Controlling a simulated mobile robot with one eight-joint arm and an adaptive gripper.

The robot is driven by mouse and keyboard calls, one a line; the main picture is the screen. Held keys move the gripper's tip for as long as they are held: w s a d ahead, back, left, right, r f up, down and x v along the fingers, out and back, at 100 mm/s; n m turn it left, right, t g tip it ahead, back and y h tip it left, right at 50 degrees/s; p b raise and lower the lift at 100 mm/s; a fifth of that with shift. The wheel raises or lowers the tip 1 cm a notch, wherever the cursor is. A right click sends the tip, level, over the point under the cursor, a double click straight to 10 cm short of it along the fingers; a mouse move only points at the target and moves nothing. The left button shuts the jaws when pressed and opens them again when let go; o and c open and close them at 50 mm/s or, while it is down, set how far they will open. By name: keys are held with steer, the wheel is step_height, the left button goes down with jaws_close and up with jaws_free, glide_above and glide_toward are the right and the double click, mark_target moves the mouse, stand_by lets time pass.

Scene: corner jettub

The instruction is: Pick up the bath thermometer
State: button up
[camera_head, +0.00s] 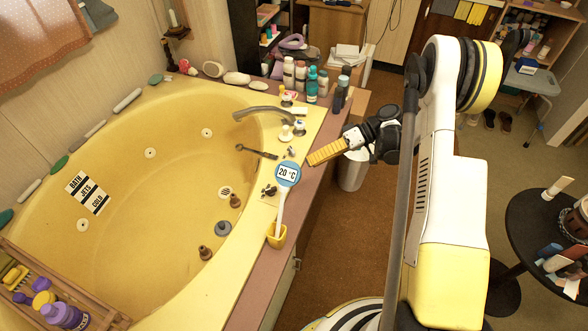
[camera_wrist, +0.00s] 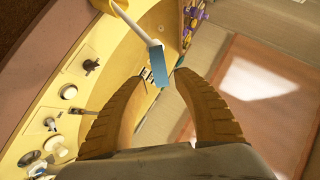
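The bath thermometer has a round blue head reading 20 °C (camera_head: 288,174) and a long white handle. It leans upright with its lower end in a small yellow holder (camera_head: 277,235) on the tub rim. My gripper (camera_head: 313,158) is above and to the right of the head in the head view, pointing toward the tub. In the wrist view its two yellow ribbed fingers (camera_wrist: 161,77) are apart, with nothing held. There the thermometer's blue head (camera_wrist: 159,64) appears edge-on, just beyond the gap between the fingertips. I cannot tell how far away it is.
The yellow corner tub (camera_head: 130,190) fills the left. Several bottles (camera_head: 312,85) stand at the back corner. A wooden bath tray (camera_head: 80,305) lies across the front left.

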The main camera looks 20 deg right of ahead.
mark_target(299, 167)
steer(key=shift+b+x, duration=0.85)
steer(key=shift+x, duration=2)
steer(key=shift+c, duration=0.3)
jaws_close()
steer(key=shift+r, duration=0.1)
step_height(299, 167, up, 12)
steer(key=p, duration=0.6)
